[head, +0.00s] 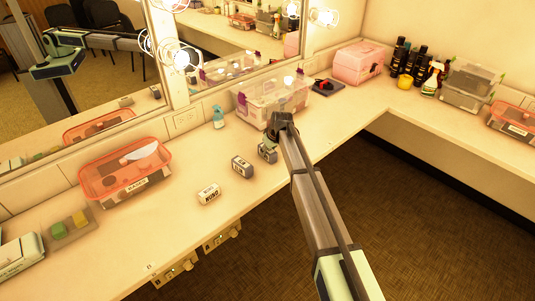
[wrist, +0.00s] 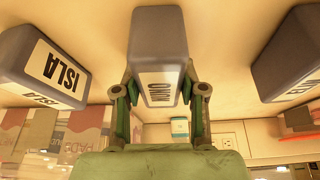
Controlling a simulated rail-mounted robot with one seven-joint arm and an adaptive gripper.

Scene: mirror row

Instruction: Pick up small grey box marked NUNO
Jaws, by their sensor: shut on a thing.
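A small grey box (wrist: 158,45) fills the middle of the wrist view. Its white label appears upside down and seems to read NUNO. My gripper (wrist: 160,92) is shut on this box, one finger on each side. In the head view my gripper (head: 280,122) is over the counter, and the grey box (head: 267,154) shows just below it, partly hidden by the gripper. I cannot tell whether the box touches the counter. A grey box marked ISLA (wrist: 50,72) is on one side in the wrist view, and another grey box (wrist: 288,55) on the other.
In the head view a grey box (head: 242,167) and a white labelled box (head: 208,194) stand left of my gripper. An orange bin (head: 100,180) is further left. The mirror backs the counter (head: 225,222).

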